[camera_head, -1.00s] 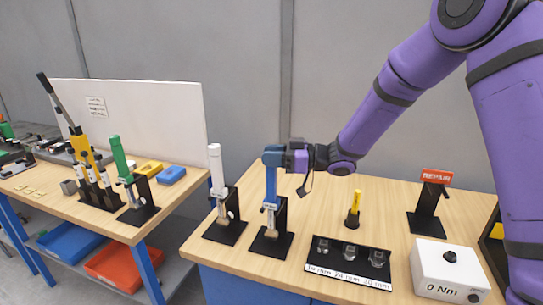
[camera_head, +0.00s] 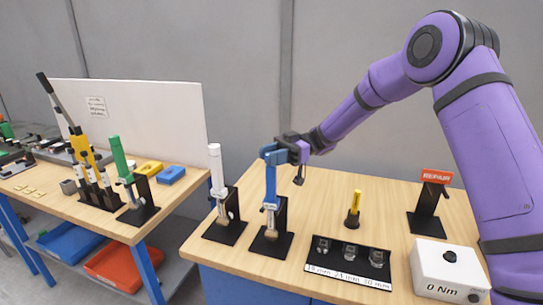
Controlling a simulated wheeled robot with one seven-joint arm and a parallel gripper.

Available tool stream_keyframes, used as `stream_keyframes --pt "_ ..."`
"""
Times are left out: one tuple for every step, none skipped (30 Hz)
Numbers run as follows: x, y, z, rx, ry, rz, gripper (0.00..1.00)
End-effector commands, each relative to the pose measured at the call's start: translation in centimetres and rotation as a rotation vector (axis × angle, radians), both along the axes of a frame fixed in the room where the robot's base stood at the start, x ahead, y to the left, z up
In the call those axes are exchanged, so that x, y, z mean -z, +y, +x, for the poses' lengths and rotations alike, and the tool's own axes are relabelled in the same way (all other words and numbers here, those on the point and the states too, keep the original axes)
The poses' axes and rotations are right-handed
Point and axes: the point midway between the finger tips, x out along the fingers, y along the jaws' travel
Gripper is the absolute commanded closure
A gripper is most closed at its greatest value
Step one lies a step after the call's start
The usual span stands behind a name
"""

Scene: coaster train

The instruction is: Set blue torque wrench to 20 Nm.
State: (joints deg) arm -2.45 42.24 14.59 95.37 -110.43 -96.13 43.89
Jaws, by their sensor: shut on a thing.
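The blue torque wrench (camera_head: 271,186) stands upright in its black holder (camera_head: 281,238) on the near bench. My gripper (camera_head: 279,152) is at the top of the wrench and shut on its blue handle. The fingers are small and partly hidden in this view. The white box (camera_head: 440,268) with a black knob (camera_head: 450,256) stands at the right of the bench. Its front reads "0 Nm".
A white torque wrench (camera_head: 217,180) stands in its holder just left of the blue one. A socket tray (camera_head: 349,264), a yellow tool (camera_head: 354,207) and a red "REPAIR" sign (camera_head: 436,177) are on the right. A green wrench (camera_head: 121,160) stands on the left bench.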

Motion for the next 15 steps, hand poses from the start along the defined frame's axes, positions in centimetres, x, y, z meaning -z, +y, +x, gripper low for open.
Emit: stream_keyframes --pt "-0.05 0.02 0.02 -0.004 0.0 0.001 0.89" --pt "-0.05 0.02 0.02 -0.008 0.0 0.001 0.89" --pt "-0.04 0.02 0.02 -0.013 0.0 0.001 0.89" --pt "-0.04 0.02 0.02 -0.017 0.0 0.001 0.89" --pt "-0.04 0.02 0.01 -0.021 0.0 0.001 0.89" --pt "-0.03 0.02 0.01 -0.028 0.0 0.001 0.89" --pt "-0.03 0.01 0.02 -0.032 -0.001 0.002 0.89" --pt "-0.04 0.01 0.02 -0.037 -0.001 0.002 0.89" --pt "-0.04 0.02 0.03 -0.042 -0.001 0.002 0.89" --pt "-0.04 0.02 0.03 -0.046 -0.001 0.002 0.89" --pt "-0.04 0.02 0.05 -0.051 -0.001 0.002 0.89" --pt "-0.03 0.03 0.04 -0.058 -0.001 0.002 0.89" --pt "-0.02 0.03 0.04 -0.063 -0.001 0.002 0.89" --pt "-0.02 0.02 0.03 -0.069 0.0 0.001 0.89" --pt "-0.03 0.0 0.02 -0.077 0.0 0.001 0.89"
